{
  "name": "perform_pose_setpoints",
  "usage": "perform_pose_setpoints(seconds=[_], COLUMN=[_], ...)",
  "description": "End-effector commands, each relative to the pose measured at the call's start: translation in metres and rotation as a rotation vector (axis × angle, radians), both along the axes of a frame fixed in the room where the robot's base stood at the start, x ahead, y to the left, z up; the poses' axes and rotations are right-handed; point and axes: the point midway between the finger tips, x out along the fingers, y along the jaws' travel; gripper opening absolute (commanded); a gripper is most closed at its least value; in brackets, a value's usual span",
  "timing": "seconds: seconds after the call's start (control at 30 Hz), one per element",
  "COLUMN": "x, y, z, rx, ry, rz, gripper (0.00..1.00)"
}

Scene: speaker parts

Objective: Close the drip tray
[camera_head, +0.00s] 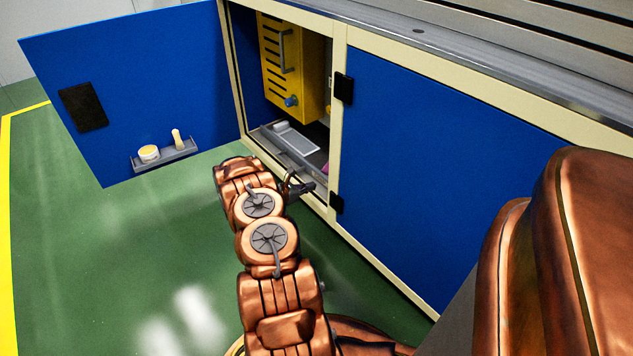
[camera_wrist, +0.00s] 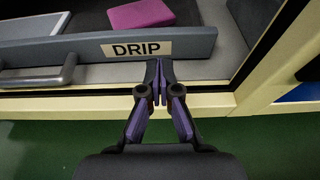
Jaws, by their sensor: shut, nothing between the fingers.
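The drip tray (camera_wrist: 195,43) shows in the wrist view as a grey tray with a front panel labelled "DRIP" and a bar handle (camera_wrist: 68,72) at its left. A pink block (camera_wrist: 140,14) lies behind the panel. In the head view the tray (camera_head: 283,157) sits low in the open cabinet, partly hidden by my arm. My gripper (camera_wrist: 160,66) is shut and empty, with its tips at the panel's lower edge just below the label, right of the handle. I cannot tell whether they touch. My gripper (camera_head: 305,187) also shows at the cabinet opening.
A blue cabinet door (camera_head: 130,75) stands open at the left, with a small shelf (camera_head: 165,155) holding a jar and a bottle. A yellow box (camera_head: 290,70) hangs inside. A closed blue door (camera_head: 430,150) and cream post (camera_head: 336,120) bound the opening's right. Green floor is clear at left.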

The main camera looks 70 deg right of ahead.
Motion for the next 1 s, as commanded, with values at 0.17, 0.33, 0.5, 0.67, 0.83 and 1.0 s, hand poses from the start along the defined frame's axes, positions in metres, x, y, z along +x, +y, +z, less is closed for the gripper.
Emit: perform_pose_setpoints(seconds=[0.17,0.33,0.5,0.67,0.83,1.0], x=[0.022,0.034,0.041,0.043,0.043,0.047], y=[0.031,0.054,0.067,0.071,0.071,0.073], z=[0.016,0.023,0.026,0.027,0.027,0.050], rx=[0.000,-0.001,-0.001,-0.002,-0.002,-0.012], ry=[0.000,0.003,0.002,0.001,0.000,-0.015], rz=[0.009,0.007,0.004,0.002,0.002,-0.009], gripper=[0.00,0.00,0.00,0.00,0.00,0.00])
